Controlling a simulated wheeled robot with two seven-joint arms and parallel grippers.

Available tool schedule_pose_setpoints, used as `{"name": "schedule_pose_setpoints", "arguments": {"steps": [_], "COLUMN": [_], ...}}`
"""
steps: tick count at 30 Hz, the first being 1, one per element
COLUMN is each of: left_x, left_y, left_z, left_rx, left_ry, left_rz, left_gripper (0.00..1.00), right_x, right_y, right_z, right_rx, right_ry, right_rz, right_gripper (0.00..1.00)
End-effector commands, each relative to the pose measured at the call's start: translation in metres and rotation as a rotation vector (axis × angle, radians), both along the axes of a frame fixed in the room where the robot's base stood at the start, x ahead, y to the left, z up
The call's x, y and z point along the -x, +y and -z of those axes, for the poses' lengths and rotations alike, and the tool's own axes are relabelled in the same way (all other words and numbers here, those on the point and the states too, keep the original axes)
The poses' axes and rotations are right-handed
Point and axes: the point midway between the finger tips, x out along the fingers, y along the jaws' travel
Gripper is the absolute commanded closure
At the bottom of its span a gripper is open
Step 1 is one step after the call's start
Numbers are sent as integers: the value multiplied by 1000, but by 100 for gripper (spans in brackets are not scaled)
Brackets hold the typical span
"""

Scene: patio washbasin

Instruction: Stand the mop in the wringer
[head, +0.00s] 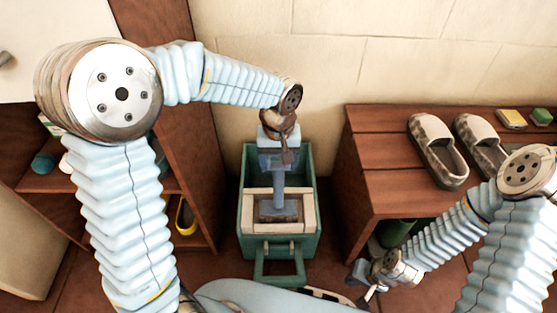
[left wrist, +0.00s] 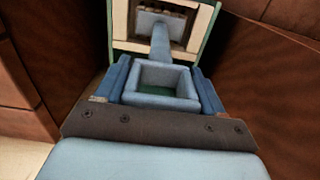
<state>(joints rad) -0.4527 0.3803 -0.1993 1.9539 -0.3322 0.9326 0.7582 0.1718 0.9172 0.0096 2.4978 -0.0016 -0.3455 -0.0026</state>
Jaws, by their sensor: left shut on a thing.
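The mop is blue-grey, with a square hollow grip on top and a straight pole (head: 279,185). It stands about upright, its lower end inside the opening of the wringer's cream frame (head: 250,212). The wringer sits in a green bucket (head: 246,235) on the floor. My left gripper (head: 280,152) is above the bucket, shut on the mop's grip. In the left wrist view the fingers flank the mop's grip (left wrist: 164,101), and the pole runs to the wringer frame (left wrist: 121,28). The mop's bottom is partly hidden. My right gripper (head: 362,283) is empty, apparently open, low at right.
A wooden bench (head: 375,150) right of the bucket carries slippers (head: 437,150), a yellow sponge (head: 511,118) and a green-yellow block (head: 541,117). A wooden shelf unit (head: 190,150) stands left, with a yellow item (head: 186,215) low inside. The wall is close behind.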

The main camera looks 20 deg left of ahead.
Motion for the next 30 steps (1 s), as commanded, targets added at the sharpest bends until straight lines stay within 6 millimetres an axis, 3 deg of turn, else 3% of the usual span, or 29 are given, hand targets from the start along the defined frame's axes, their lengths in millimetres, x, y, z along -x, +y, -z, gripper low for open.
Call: {"name": "schedule_pose_setpoints", "arguments": {"steps": [1, 6, 17, 20, 30], "left_x": [0, 0, 0, -1, -1], "left_y": [0, 0, 0, 0, 0], "left_z": [-1, 0, -7, -23, -105], "left_rx": [1, 1, 1, 2, 2], "left_ry": [-1, -1, -1, -4, -5], "left_rz": [0, 0, 0, 0, 1], "left_gripper": [27, 2, 2, 2, 2], "right_x": [0, 0, 0, 0, -1], "right_y": [0, 0, 0, 0, -3], "right_z": [0, 0, -2, -7, -25], "right_rx": [0, 0, 0, 1, 6], "right_ry": [0, 0, 0, -1, -5], "right_rz": [0, 0, 0, 0, 4], "right_gripper": [100, 100, 100, 100, 100]}}
